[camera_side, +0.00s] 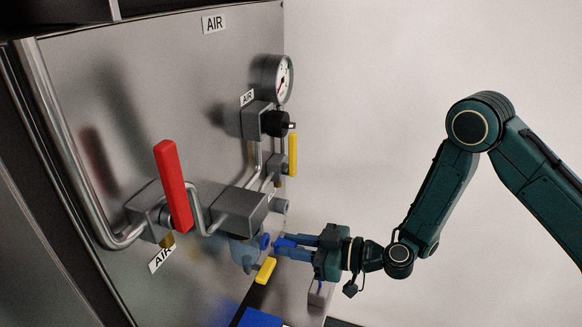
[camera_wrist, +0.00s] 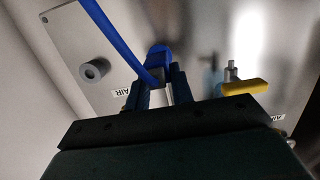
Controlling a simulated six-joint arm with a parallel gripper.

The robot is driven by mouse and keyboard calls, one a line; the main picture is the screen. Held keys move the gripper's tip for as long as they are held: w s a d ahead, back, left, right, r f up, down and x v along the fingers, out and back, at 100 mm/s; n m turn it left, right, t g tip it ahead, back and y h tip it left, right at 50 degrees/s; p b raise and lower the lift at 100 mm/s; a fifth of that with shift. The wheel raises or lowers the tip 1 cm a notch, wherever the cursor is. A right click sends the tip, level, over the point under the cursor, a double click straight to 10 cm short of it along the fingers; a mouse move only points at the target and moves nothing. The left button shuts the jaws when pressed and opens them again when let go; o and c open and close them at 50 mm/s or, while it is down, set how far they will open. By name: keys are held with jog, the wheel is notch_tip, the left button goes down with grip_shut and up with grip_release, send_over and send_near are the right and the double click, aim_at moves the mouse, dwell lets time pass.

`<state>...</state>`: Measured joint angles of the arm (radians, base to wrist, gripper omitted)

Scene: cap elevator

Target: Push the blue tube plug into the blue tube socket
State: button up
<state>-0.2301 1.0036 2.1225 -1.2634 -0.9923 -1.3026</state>
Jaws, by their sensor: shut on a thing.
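The blue tube plug (camera_side: 287,242) sits between the fingertips of my gripper (camera_side: 283,247), which is shut on it. In the wrist view the plug (camera_wrist: 158,54) shows bright blue between the two dark fingers, with a blue tube (camera_wrist: 118,36) running from it to the upper left. The blue tube socket (camera_side: 265,242) is a blue ring on the fitting at the lower right of the panel. In the side view the plug is just right of the socket, with a small gap seeming to show. The socket is not clearly seen in the wrist view, behind the plug and fingers.
A yellow handle (camera_side: 265,270) lies just below the socket, close to my fingers; it also shows in the wrist view (camera_wrist: 245,87). The metal panel (camera_side: 100,110) carries a red lever (camera_side: 173,187), pipes and a gauge (camera_side: 284,79). A grey round fitting (camera_wrist: 94,69) stands left of the plug.

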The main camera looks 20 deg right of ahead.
jog(key=shift+x, duration=0.95)
dwell(0.4)
jog(key=shift+r, duration=0.15)
jog(key=o, duration=1)
jog(key=shift+o, duration=0.2)
jog(key=shift+v, duration=2.4)
notch_tip(320, 180, up, 7)
jog(key=shift+d, duration=0.1)
